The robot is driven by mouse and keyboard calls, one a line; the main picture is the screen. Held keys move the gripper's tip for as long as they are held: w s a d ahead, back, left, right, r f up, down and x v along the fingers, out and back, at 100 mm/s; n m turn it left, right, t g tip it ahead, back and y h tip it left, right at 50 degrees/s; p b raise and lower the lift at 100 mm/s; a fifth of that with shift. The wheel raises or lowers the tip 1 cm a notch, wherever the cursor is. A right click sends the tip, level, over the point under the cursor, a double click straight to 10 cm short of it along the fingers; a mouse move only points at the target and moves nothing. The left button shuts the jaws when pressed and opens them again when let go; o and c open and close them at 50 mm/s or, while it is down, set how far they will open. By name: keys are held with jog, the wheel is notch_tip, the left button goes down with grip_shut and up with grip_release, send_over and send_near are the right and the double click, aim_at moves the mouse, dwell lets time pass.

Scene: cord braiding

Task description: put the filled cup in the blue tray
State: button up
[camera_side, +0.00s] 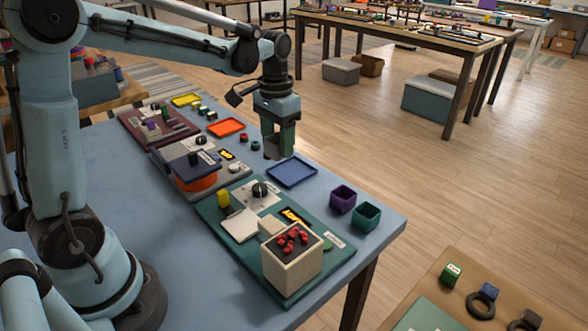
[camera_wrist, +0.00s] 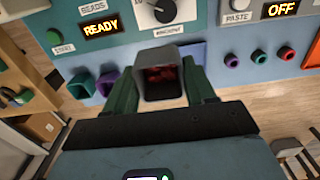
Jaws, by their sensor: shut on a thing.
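My gripper (camera_side: 280,145) is shut on a grey square cup (camera_wrist: 160,82), with a green finger on each side of it. Red beads show inside the cup in the wrist view. In the side view the cup is mostly hidden by the fingers. The blue tray (camera_side: 292,173) lies flat and empty on the blue table, just right of and below the gripper in the side view. The gripper appears to be above the table, behind the tray. A blue patch beside the cup in the wrist view is probably part of this tray.
A purple cup (camera_side: 342,199) and a green cup (camera_side: 366,215) stand near the table's right edge. A bead dispenser (camera_side: 291,262) with red beads on top stands in front, its panel reading READY. An orange tray (camera_side: 227,127) and small rings lie behind.

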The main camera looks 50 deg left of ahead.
send_over(291, 172)
notch_tip(291, 172, down, 4)
jog(key=shift+f, duration=0.45)
jog(key=shift+w+f, duration=0.1)
jog(key=shift+f, duration=2.6)
jog(key=shift+f, duration=0.3)
jog(key=o, duration=1.1)
jog(key=shift+r, duration=0.15)
notch_tip(291, 172, up, 11)
